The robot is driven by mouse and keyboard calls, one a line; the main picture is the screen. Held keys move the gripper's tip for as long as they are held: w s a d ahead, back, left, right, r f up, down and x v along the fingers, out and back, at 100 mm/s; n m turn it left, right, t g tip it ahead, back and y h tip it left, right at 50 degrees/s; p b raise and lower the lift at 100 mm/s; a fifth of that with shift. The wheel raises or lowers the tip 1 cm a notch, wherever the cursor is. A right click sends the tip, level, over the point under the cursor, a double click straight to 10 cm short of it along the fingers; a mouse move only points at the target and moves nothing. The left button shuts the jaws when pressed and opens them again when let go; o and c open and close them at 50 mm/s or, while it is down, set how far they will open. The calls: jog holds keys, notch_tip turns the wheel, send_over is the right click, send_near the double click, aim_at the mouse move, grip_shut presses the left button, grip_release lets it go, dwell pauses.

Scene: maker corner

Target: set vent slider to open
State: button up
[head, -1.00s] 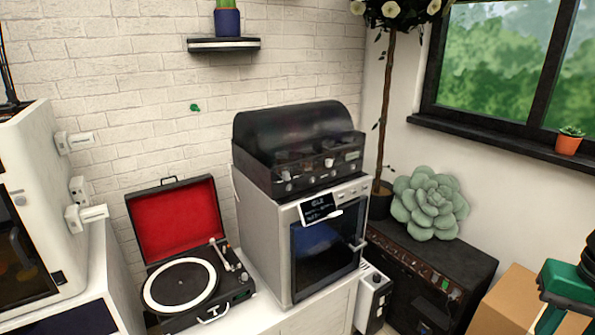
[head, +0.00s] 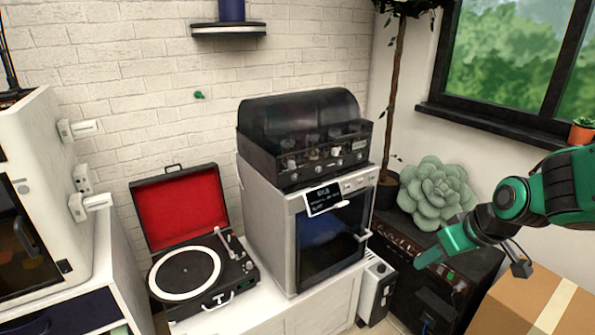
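I cannot make out for certain which part is the vent slider. A white enclosure (head: 45,180) at the far left has small white fittings on its side: an upper one (head: 86,127), a middle one (head: 84,178) and a lower one (head: 92,203). A narrow white unit (head: 374,290) with a dark top stands on the floor right of the cabinet. My gripper (head: 424,262) reaches in from the right, in front of the black amplifier, and appears empty. Its fingertips are too small to tell whether they are open or shut.
A white oven-like machine (head: 272,235) with a dark door carries a smoky-lidded device (head: 300,140). An open red-lined turntable (head: 185,275) stands left of it. A green succulent (head: 437,194) sits on the black amplifier (head: 475,270). A cardboard box (head: 540,305) is at lower right.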

jog(key=w+a+r+n+t+y, duration=0.1)
jog(key=w+a+n+t+y, duration=0.1)
jog(key=w+a, duration=0.45)
jog(key=w+a+r+n+t+y, duration=0.1)
jog(key=w+a+n+y, duration=0.2)
jog(key=a, duration=0.6)
jog(key=m+t+y, duration=0.2)
jog(key=t+y, duration=0.1)
jog(key=t, duration=0.4)
send_near(294, 166)
jog(key=x, duration=0.8)
jog(key=shift+w, duration=0.1)
